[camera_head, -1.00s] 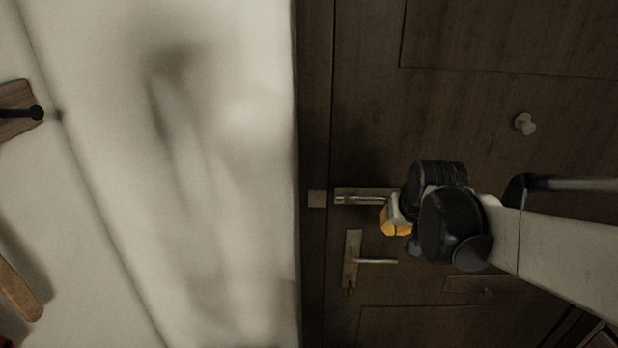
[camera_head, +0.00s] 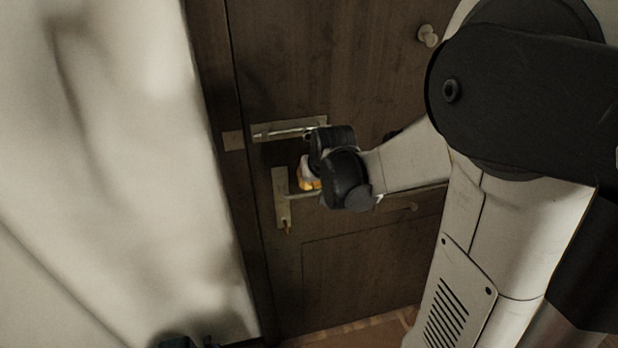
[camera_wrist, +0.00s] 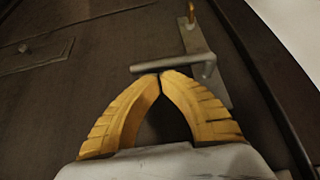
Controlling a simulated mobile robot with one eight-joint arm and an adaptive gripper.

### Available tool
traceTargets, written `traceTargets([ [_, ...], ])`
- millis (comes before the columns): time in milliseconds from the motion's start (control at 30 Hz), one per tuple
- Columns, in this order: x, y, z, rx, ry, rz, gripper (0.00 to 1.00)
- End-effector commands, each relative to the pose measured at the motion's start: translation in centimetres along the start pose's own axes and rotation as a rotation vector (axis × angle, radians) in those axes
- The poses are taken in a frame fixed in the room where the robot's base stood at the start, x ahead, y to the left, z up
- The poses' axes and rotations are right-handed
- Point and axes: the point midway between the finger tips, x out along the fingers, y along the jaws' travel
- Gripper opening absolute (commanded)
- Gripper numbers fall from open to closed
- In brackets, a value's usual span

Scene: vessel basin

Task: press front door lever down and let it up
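The front door (camera_head: 340,255) is dark brown wood and stands shut. Its metal lever (camera_head: 298,195) sticks out to the right from an upright plate (camera_head: 283,212), roughly level. In the wrist view the lever (camera_wrist: 185,62) lies across just beyond my fingertips. My gripper (camera_head: 308,186) has yellow fingers and is just above the lever in the head view. In the wrist view my gripper (camera_wrist: 160,73) has its fingertips together with nothing between them. The tips appear to meet the lever's edge; I cannot tell whether they touch. My wrist hides the lever's free end in the head view.
A horizontal bolt lock (camera_head: 288,128) sits above the lever plate, close to my wrist. A key (camera_head: 287,228) is at the plate's lower end. A round knob (camera_head: 428,36) is higher on the door. A pale wall (camera_head: 120,150) stands on the left.

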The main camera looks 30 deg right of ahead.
Motion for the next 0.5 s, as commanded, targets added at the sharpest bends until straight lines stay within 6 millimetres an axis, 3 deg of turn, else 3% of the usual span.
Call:
traceTargets([
  [500, 0.37, 0.23, 0.27, 0.031, 0.0, -0.043, 0.0],
])
